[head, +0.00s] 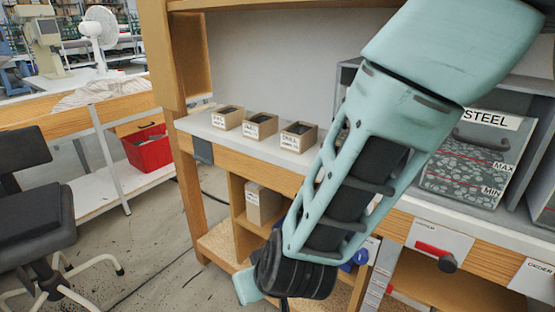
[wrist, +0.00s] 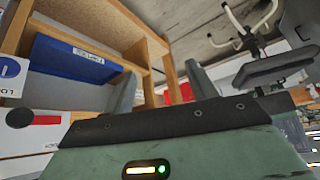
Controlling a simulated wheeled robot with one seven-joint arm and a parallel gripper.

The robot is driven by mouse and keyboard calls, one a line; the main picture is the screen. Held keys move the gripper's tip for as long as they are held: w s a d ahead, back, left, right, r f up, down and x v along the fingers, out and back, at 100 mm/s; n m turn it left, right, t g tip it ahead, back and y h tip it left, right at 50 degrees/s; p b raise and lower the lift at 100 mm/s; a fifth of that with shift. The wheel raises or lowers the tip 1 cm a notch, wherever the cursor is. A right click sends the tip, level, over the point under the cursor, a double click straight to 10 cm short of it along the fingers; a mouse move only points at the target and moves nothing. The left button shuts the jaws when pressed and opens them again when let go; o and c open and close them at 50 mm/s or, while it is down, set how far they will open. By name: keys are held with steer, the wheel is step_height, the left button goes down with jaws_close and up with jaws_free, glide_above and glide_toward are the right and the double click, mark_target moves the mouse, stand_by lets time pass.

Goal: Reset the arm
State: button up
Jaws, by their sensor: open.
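My teal arm (head: 345,170) reaches down across the middle of the head view from the upper right. Its dark lower joint is near the bottom edge, in front of the wooden workbench. My gripper (wrist: 160,80) shows in the wrist view as two grey fingers standing well apart, with nothing between them. It is open and empty. In the head view my gripper cannot be made out. Below the fingers is the green gripper body with a lit yellow and green indicator.
Three small labelled boxes (head: 262,126) stand on the bench shelf. A drawer marked STEEL (head: 470,160) and a red-handled panel (head: 438,250) are at right. A red crate (head: 147,147) is on a lower shelf at left. A dark chair (head: 45,215) stands on the floor at left.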

steer(key=s+d+r+n+g+h, duration=0.1)
steer(key=s+d+r+g, duration=0.2)
steer(key=s+d+r, duration=0.5)
steer(key=s+d+r+n+g+h, duration=0.1)
steer(key=s+d+r+g+h, duration=0.2)
steer(key=s+d, duration=0.5)
step_height(320, 180, up, 15)
steer(key=w+d+y+p, duration=0.1)
steer(key=w+p, duration=0.1)
steer(key=p, duration=1.3)
steer(key=shift+d, duration=0.4)
